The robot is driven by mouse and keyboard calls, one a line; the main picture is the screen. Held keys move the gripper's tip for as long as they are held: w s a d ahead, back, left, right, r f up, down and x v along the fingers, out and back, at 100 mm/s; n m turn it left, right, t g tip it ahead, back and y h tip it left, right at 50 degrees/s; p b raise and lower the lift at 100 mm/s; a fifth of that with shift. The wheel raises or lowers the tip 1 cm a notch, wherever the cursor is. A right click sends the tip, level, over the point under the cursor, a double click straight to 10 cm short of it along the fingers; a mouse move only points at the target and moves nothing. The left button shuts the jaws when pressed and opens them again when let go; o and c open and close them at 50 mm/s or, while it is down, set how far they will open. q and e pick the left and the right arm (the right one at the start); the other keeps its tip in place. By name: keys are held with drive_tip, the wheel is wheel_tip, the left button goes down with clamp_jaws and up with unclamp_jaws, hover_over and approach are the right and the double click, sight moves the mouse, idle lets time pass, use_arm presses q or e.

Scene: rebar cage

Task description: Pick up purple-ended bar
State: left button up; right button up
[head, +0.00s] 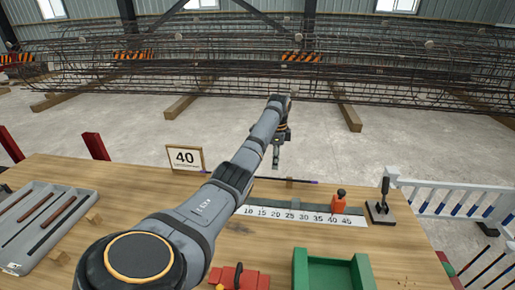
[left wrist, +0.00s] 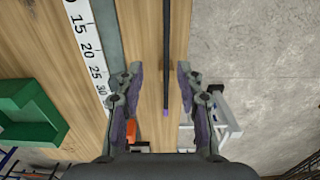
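The purple-ended bar (head: 268,178) is thin and dark and lies near the far edge of the table, behind the number scale. Its purple tips show on both sides of my left arm. In the left wrist view the bar (left wrist: 167,60) runs lengthwise between the fingers, with its purple tip (left wrist: 165,113) toward the bottom. My left gripper (head: 276,165) points down above the bar. In the left wrist view its fingers (left wrist: 158,90) are wide apart, one on each side of the bar, with nothing held. My right gripper is not in view.
The scale (head: 300,215) has an orange stop (head: 338,202) and a black lever clamp (head: 381,202) at its right. A grey tray (head: 82,197) of bars stands left, a "40" sign (head: 185,158) behind. A green bin (head: 332,272) and red object (head: 240,278) are in front.

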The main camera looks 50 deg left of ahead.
use_arm(q)
drive_tip(key=f, duration=0.5)
drive_tip(key=w+f, duration=0.1)
drive_tip(key=f, duration=0.2)
drive_tip(key=shift+a+f, duration=0.2)
drive_tip(key=shift+a, duration=0.1)
drive_tip(key=shift+r, duration=0.1)
clamp_jaws()
